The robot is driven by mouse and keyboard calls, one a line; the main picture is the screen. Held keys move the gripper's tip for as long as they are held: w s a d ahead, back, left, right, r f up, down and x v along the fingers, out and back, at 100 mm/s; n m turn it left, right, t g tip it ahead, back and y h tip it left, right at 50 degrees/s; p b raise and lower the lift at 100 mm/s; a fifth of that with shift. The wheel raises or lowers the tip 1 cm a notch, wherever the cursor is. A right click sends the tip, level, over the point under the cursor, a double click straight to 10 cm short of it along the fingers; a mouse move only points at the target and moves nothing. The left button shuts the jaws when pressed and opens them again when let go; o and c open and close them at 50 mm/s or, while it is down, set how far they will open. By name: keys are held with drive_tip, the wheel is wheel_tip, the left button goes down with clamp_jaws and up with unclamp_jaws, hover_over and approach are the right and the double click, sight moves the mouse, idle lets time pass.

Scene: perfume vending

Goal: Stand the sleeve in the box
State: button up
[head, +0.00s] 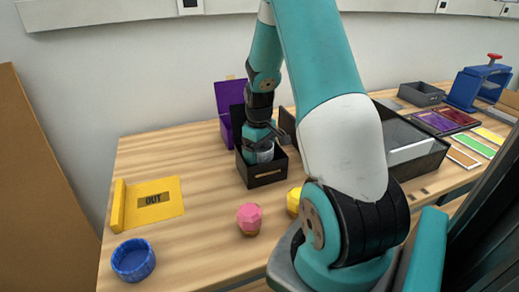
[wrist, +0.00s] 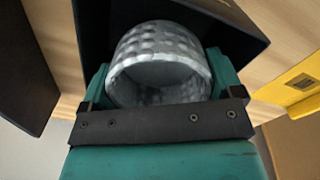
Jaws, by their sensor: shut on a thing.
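The sleeve (wrist: 160,50) is a grey-white, dimpled open cylinder. It sits between the two teal fingers of my gripper (wrist: 165,85), which is shut on it in the wrist view. In the head view the sleeve (head: 265,156) shows as a pale patch under my gripper (head: 258,140). The black box (head: 264,180) stands on the table, and my gripper is at its open top with the sleeve at least partly inside its walls. The box's dark wall (wrist: 235,20) also shows around the sleeve in the wrist view. Whether the sleeve touches the box floor is hidden.
A purple box (head: 228,97) stands behind the black box. A large dark tray (head: 425,160) stands right. Bare table lies left of the box.

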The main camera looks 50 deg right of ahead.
drive_tip(key=shift+f, duration=0.4)
drive_tip(key=o, duration=0.6)
drive_tip(key=shift+r, duration=0.1)
wheel_tip(320, 180, up, 13)
drive_tip(key=a+r+n+t+y, duration=0.1)
drive_tip(key=a+r+n, duration=0.1)
drive_tip(key=a, duration=0.8)
drive_tip(key=a+r+n, duration=0.1)
drive_tip(key=a+r, duration=0.2)
drive_tip(key=a, duration=0.7)
drive_tip(key=s+a+n+y, duration=0.1)
drive_tip(key=s+a, duration=0.4)
drive_tip(key=a, duration=0.1)
drive_tip(key=s+a+r+n+y, duration=0.1)
drive_tip(key=s+a, duration=0.4)
drive_tip(key=a, duration=0.1)
drive_tip(key=s+a+r+n+g+y, duration=0.1)
drive_tip(key=s+a+n, duration=0.1)
drive_tip(key=s+a, duration=0.3)
drive_tip(key=shift+s+a, duration=0.25)
drive_tip(key=shift+a, duration=0.4)
